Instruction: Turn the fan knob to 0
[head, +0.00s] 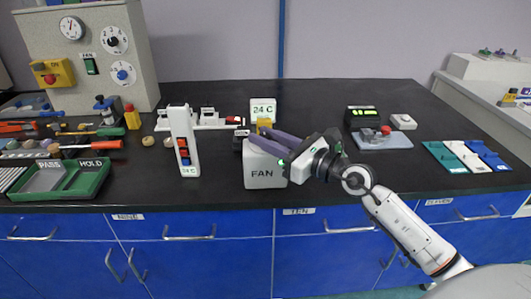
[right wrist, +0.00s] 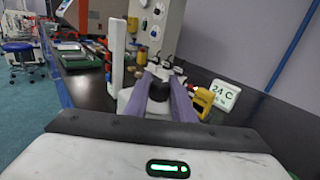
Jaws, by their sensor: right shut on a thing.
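A white box labelled FAN (head: 262,173) stands near the front edge of the black bench, in the middle. My right gripper (head: 252,137) reaches over its top from the right, with its grey-purple fingers pointing left. In the right wrist view the fingers (right wrist: 161,82) lie on both sides of a round black knob (right wrist: 158,104) on top of the white box. The gripper is shut on this knob. The knob is mostly hidden in the head view, and I cannot read its setting. My left gripper is not in view.
A white stand with red and blue buttons (head: 183,140) is left of the box. A 24 C display (head: 263,108) and a yellow object (head: 264,123) are close behind it. A tray (head: 103,186) marked PASS and HOLD lies far left.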

